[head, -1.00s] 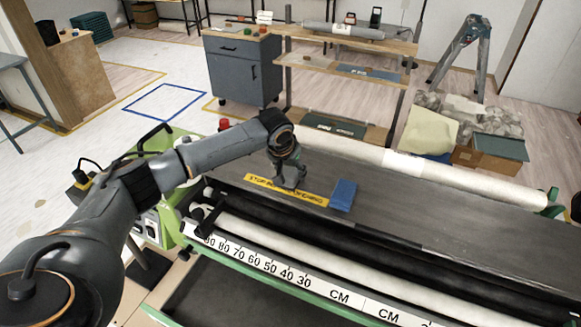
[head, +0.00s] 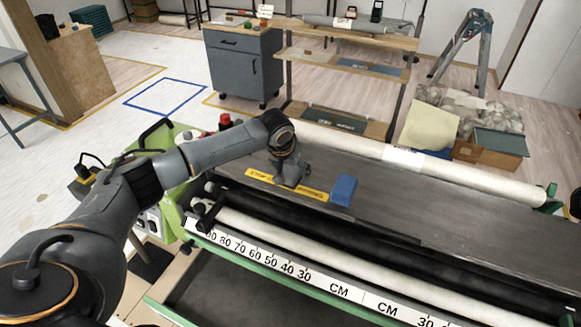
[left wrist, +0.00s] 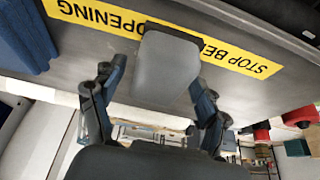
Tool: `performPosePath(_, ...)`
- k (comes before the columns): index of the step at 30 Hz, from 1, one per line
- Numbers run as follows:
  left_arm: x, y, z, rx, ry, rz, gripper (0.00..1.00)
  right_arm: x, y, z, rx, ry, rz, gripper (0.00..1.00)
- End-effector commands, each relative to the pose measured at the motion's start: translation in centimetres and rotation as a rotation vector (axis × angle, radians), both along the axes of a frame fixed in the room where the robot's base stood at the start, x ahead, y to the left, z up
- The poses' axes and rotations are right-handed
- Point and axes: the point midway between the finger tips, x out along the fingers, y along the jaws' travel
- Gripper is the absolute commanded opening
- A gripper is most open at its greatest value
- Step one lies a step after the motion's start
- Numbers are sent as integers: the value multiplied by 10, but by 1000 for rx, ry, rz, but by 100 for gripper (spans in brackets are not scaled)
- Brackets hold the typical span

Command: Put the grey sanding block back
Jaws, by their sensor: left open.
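The grey sanding block (left wrist: 168,72) shows in the left wrist view, over the yellow "STOP BEFORE OPENING" strip (left wrist: 90,15) on the machine's dark bed. My left gripper (left wrist: 158,78) is open, with one finger on each side of the block. Clear gaps to the fingers are hard to judge. In the head view my left gripper (head: 291,178) points down at the strip (head: 315,194) and mostly hides the block. I cannot tell whether the block rests flat on the bed. My right gripper is not in view.
A blue block (head: 343,190) stands on the bed just right of the strip. A white roll (head: 350,147) runs along the bed's far side. A grey cabinet (head: 243,65) and a wooden shelf unit (head: 350,38) stand behind. The bed's right part is clear.

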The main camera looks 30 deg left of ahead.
Motion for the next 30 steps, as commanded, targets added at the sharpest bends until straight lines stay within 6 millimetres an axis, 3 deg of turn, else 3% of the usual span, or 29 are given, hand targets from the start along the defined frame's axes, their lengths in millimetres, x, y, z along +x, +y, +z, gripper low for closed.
performPosePath(7, 0, 1, -2, 1, -3, -1, 75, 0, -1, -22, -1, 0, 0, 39)
performPosePath(10, -9, 0, 23, 1, -5, -1, 75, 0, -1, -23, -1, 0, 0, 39)
performPosePath(13, -21, 2, 43, 0, -5, -1, 75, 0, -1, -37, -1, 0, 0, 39)
performPosePath(21, -44, 1, 102, 0, -4, 0, 75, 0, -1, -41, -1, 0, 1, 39)
performPosePath(30, -55, 0, 127, 0, 0, 0, 75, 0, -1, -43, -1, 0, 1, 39)
